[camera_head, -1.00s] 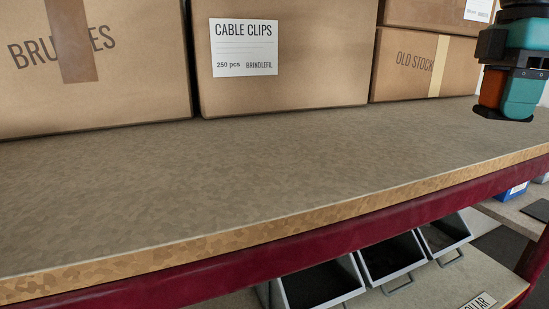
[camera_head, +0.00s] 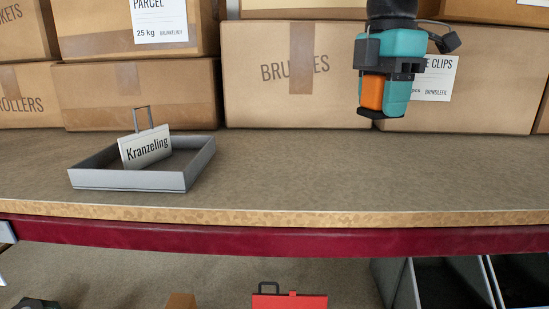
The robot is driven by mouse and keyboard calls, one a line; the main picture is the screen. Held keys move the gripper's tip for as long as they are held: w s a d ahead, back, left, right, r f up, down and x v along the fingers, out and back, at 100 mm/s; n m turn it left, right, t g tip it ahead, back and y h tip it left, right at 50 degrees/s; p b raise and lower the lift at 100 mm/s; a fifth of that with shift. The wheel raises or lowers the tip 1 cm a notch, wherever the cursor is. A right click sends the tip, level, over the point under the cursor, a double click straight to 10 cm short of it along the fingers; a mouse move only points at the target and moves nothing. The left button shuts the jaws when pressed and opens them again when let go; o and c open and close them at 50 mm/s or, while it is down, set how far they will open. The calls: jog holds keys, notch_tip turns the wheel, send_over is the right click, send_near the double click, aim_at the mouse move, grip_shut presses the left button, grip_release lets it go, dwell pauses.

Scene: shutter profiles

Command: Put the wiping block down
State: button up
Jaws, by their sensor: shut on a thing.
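My gripper (camera_head: 386,110), teal and black, hangs at the upper right of the head view, above the shelf top (camera_head: 300,175) and in front of a carton. It is shut on the wiping block (camera_head: 372,93), whose orange face shows at the left of the teal finger. The rest of the block is partly hidden by the gripper. The block is held up, apart from the shelf top. A shallow grey tray (camera_head: 125,180) stands on the shelf at the left, with an upright sign reading "Kranzeling" (camera_head: 146,149) at it.
Cartons (camera_head: 290,95) line the back of the shelf. The shelf top is clear from the tray to the right edge. A wood-coloured front edge (camera_head: 300,217) sits over a dark red beam (camera_head: 300,241). Grey bins (camera_head: 452,285) and a red object (camera_head: 290,301) are below.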

jog(key=s+a+r+n+p, duration=0.1)
jog(key=a+r+n+p, duration=0.4)
jog(key=a+r+p, duration=0.15)
notch_tip(320, 180, up, 6)
jog(key=n+p, duration=0.6)
jog(key=n, duration=0.3)
send_over(299, 176)
notch_tip(299, 176, down, 20)
jog(key=b, duration=1.9)
jog(key=shift+r, duration=0.2)
jog(key=shift+f+b, duration=0.25)
jog(key=shift+b, duration=0.1)
jog(key=o, duration=0.9)
jog(key=shift+r, duration=0.1)
jog(key=shift+c, duration=0.2)
jog(key=shift+r, duration=0.1)
